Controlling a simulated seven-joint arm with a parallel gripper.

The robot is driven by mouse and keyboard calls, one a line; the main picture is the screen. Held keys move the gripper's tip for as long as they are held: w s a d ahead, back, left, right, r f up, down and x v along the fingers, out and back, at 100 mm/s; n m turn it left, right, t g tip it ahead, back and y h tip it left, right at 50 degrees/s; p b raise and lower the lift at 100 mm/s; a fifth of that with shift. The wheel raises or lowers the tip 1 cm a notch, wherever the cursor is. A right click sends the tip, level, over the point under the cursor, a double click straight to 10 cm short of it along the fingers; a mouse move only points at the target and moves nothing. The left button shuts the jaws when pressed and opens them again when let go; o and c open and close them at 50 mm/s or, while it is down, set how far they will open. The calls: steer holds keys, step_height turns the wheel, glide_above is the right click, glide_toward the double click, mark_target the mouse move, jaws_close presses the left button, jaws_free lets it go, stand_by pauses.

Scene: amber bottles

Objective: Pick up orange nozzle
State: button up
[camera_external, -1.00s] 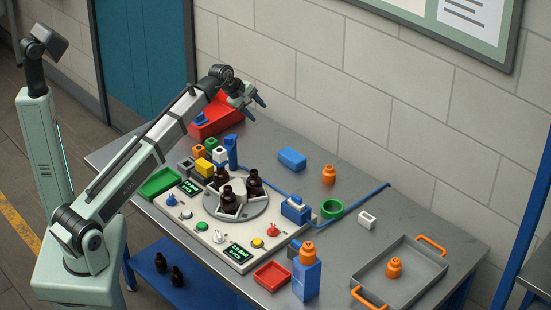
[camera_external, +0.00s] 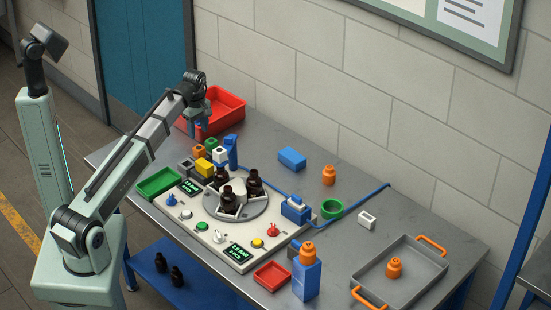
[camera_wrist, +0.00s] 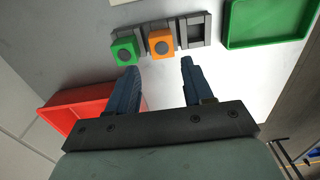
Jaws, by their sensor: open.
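An orange block with a grey round top (camera_wrist: 161,46) sits in a dark grey holder (camera_wrist: 196,30) in the wrist view. In the external view, an orange block (camera_external: 199,152) stands among small coloured blocks at the back left of the table. My gripper (camera_wrist: 158,66) is open and empty, with its blue fingers apart and the orange block just beyond the fingertips. In the external view my gripper (camera_external: 201,129) hangs above and behind these blocks, in front of the red bin.
A green block (camera_wrist: 124,51) sits beside the orange one. A green tray (camera_external: 160,182) and a red bin (camera_external: 232,100) stand nearby. A round turntable (camera_external: 258,207) carries dark bottles. Orange bottle-shaped pieces (camera_external: 329,175) stand to the right.

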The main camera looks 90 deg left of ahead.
mark_target(199, 148)
steer(key=shift+s+d+f, duration=0.1)
steer(key=shift+d+f, duration=0.05)
steer(key=shift+f, duration=4.65)
steer(key=shift+c, duration=0.3)
steer(key=c, duration=0.7)
steer(key=shift+o, duration=0.2)
